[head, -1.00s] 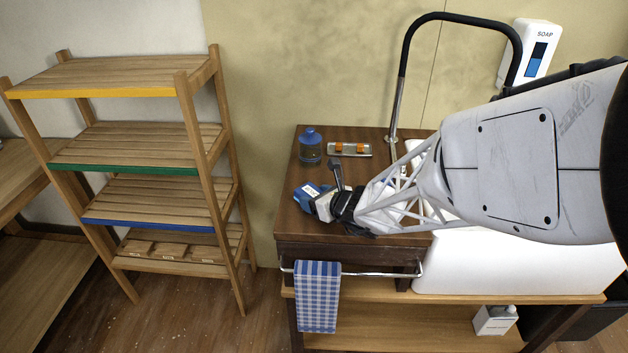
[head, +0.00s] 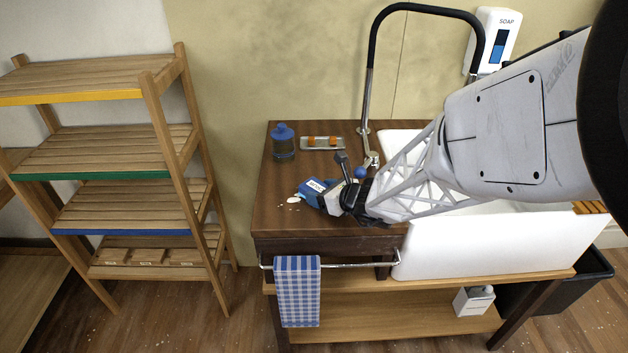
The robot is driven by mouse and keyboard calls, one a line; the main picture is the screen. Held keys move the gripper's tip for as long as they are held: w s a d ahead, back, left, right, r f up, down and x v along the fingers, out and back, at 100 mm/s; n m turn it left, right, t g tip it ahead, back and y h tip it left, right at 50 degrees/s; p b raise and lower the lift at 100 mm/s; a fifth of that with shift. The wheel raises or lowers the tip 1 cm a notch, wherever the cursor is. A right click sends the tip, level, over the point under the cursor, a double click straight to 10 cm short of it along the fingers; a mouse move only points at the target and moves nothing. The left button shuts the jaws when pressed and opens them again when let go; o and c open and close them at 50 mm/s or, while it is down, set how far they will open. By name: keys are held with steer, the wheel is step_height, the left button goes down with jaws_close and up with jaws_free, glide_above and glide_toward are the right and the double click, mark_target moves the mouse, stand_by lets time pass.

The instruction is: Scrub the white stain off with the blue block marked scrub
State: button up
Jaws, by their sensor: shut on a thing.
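In the head view my gripper (head: 345,190) is over the dark wooden counter (head: 276,219), left of the sink. It is shut on the blue block (head: 311,186), which has a white label on it; the lettering is too small to read surely. The block is tilted and low, at or just above the wood; I cannot tell if it touches. The white stain (head: 294,199) shows as small white patches on the counter at the block's left side. Part of the stain may be hidden under the block.
A blue-topped bottle (head: 283,141) and a metal tray with orange pieces (head: 322,143) stand behind on the counter. The tap (head: 367,105) and white sink (head: 480,248) are to the right. A checked towel (head: 297,290) hangs in front. A wooden shelf (head: 110,177) stands left.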

mark_target(283, 202)
steer(key=shift+d, duration=0.35)
steer(key=shift+f, duration=0.1)
steer(key=shift+a+r, duration=0.2)
steer(key=shift+a, duration=0.2)
steer(key=shift+a+f, duration=0.15)
steer(key=shift+a, duration=0.35)
steer(key=shift+a+f, duration=0.15)
steer(key=shift+a, duration=1.5)
steer(key=shift+a+r, duration=0.25)
steer(key=shift+a, duration=0.5)
steer(key=shift+a+f, duration=0.1)
steer(key=shift+a, duration=0.25)
steer(key=shift+a+r, duration=0.2)
steer(key=shift+a, duration=0.95)
steer(key=shift+a+f, duration=0.2)
steer(key=shift+a, duration=0.55)
steer(key=shift+a+r, duration=0.1)
steer(key=shift+a, duration=0.1)
step_height(283, 202, up, 8)
